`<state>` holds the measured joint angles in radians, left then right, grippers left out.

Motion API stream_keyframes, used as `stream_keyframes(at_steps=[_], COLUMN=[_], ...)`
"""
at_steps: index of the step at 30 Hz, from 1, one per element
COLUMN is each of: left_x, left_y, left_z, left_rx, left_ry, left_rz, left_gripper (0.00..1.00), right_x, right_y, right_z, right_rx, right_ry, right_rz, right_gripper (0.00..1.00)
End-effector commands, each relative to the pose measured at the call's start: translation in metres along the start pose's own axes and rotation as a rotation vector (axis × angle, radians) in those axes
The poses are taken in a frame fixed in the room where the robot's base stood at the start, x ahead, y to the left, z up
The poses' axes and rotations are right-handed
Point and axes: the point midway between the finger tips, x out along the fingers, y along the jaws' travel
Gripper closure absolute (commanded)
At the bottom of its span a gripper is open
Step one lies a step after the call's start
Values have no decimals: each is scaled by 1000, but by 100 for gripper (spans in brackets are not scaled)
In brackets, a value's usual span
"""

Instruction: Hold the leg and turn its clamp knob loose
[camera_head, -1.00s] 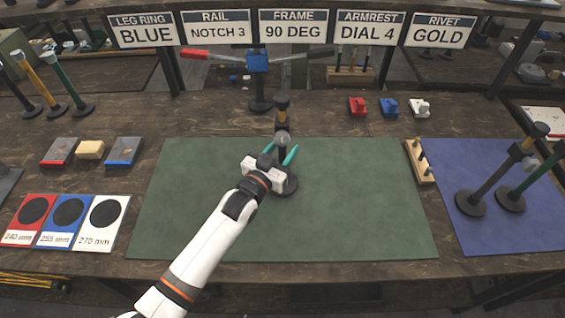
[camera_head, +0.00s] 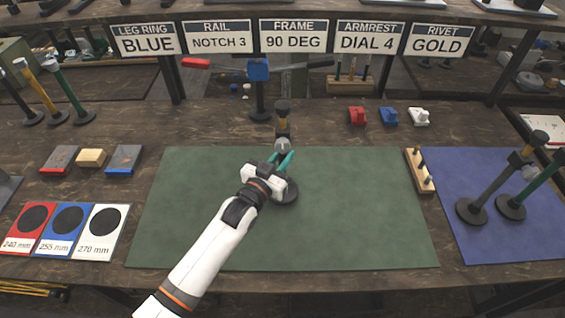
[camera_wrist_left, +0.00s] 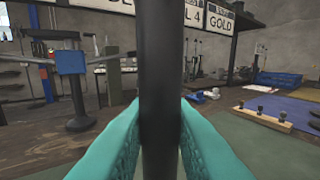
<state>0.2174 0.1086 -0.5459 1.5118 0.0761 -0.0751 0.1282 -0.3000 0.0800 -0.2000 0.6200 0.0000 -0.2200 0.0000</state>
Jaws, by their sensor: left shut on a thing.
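In the left wrist view the dark shaft (camera_wrist_left: 159,70) stands between the two teal fingers. The gripper hides part of the lower shaft. My right gripper is in neither view.
A press with a blue head (camera_head: 259,70) stands behind the mat. A wooden peg block (camera_head: 420,170) lies at the mat's right edge. Two more legs (camera_head: 490,188) stand on the blue mat at right. The green mat is otherwise clear.

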Motion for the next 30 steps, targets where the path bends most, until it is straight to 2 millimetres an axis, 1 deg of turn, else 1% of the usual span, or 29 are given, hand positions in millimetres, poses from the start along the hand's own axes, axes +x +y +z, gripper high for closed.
stream_keyframes(at_steps=[1,9,12,14,17,21,24,27,30], left_x=[1,0,0,0,2,2,1,0,0], left_y=[0,0,0,0,0,1,0,0,0], left_z=[11,64,80,84,74,40,23,15,13], left_rx=[1,1,2,1,-1,-2,-2,-1,0], left_ry=[-10,-11,-11,-8,-2,0,-4,-7,-8], left_rz=[0,0,0,0,0,0,0,0,0], left_gripper=[100,100,100,100,100,100,100,100,100], right_x=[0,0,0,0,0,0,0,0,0], right_y=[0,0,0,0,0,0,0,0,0], right_z=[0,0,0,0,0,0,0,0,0], right_rx=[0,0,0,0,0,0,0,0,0], right_ry=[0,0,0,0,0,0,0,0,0], right_rz=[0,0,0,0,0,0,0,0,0], right_gripper=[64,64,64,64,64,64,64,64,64])
